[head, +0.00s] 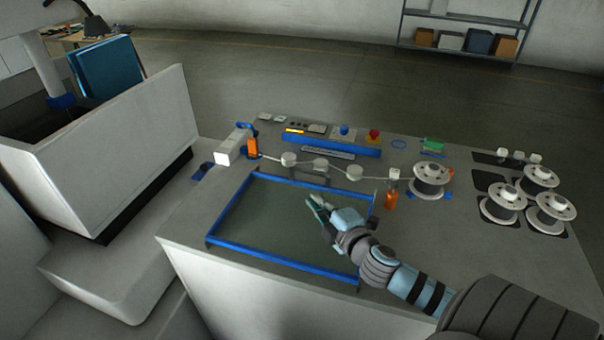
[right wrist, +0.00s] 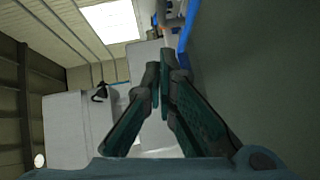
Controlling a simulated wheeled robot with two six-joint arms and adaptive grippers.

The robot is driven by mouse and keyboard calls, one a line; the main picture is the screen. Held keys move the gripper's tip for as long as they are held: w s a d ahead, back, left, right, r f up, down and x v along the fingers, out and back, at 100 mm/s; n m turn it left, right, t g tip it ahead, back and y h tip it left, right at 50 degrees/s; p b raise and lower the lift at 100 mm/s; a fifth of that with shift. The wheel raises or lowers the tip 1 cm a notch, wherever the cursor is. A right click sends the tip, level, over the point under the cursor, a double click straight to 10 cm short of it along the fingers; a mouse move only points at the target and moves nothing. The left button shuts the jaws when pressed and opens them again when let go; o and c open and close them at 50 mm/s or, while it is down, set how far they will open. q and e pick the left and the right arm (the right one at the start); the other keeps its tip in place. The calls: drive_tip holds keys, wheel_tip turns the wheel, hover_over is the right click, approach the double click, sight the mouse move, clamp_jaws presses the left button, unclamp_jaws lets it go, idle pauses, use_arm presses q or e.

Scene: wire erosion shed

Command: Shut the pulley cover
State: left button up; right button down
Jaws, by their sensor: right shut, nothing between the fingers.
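The pulley cover (head: 228,207) is a clear, greenish pane in a blue frame. It lies folded down towards the front of the bench, and the pulleys (head: 320,165) behind it are uncovered. My right gripper (head: 313,203) is shut and empty, with its fingertips over the pane in the head view; I cannot tell if they touch it. In the right wrist view my shut fingers (right wrist: 160,78) point away, with a blue bar (right wrist: 187,38) and a dark flat surface to their right. My left gripper is not in view.
An orange post stands at each end of the pulley row, the left one (head: 252,145) and the right one (head: 391,199). A wire spool (head: 430,178) is right of them, with several more farther right. A control strip (head: 330,145) with buttons lies behind. A pale machine tank (head: 120,150) stands left.

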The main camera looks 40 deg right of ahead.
sight(300, 169)
drive_tip(key=x, duration=0.4)
drive_tip(key=shift+w+d+r+p, duration=0.2)
drive_tip(key=shift+w+r+p, duration=0.05)
drive_tip(key=shift+w+p, duration=0.15)
drive_tip(key=x, duration=0.4)
drive_tip(key=shift+d+f, duration=0.2)
drive_tip(key=shift+f, duration=0.1)
drive_tip(key=shift+w+d+f, duration=0.25)
drive_tip(key=shift+w+d, duration=0.4)
drive_tip(key=shift+d, duration=0.55)
drive_tip(key=shift+s+d, duration=0.1)
drive_tip(key=shift+d, duration=0.05)
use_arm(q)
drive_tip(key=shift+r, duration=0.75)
